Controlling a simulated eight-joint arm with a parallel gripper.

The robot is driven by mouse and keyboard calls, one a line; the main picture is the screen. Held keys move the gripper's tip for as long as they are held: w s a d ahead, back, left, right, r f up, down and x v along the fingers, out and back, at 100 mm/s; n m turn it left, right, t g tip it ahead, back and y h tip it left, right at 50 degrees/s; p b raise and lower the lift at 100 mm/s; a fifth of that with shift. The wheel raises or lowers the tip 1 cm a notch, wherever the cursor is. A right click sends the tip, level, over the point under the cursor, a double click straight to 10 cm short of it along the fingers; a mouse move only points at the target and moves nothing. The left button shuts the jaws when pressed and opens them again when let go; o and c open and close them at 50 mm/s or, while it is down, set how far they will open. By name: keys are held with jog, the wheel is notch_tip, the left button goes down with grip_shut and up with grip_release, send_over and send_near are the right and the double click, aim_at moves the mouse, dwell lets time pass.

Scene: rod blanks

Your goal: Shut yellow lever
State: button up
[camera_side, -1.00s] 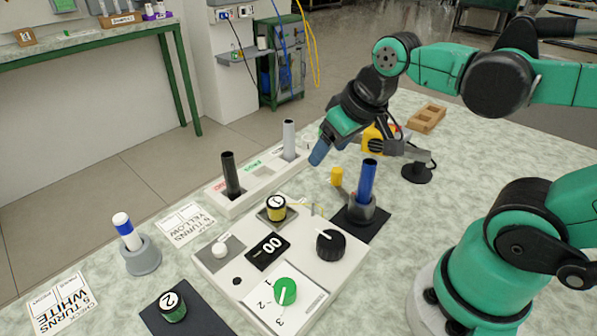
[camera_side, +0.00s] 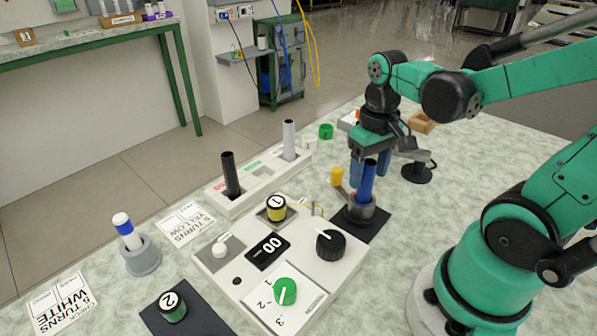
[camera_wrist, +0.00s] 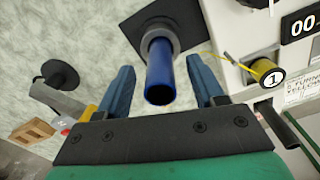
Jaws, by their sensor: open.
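The yellow lever knob (camera_side: 337,177) stands just left of the grey holder (camera_side: 362,207) in the side view. In the wrist view my gripper (camera_wrist: 161,72) has one finger on each side of the rod, with gaps between. The jaws are open and hold nothing.
The white panel (camera_side: 215,265) with a black knob (camera_side: 330,244), a green dial (camera_side: 285,290) and a yellow spool (camera_side: 276,208) lies to the left. A white rack (camera_side: 262,178) with two rods stands behind. A black stand (camera_side: 416,172) is right of the gripper.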

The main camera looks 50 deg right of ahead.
jog(key=shift+f, duration=1.35)
notch_tip(320, 180, up, 20)
jog(key=w+r+n, duration=0.1)
jog(key=w+r, duration=0.1)
jog(key=w, duration=0.8)
jog(key=shift+a+r+n, duration=0.2)
jog(key=shift+n, duration=0.2)
jog(key=shift+s, duration=0.1)
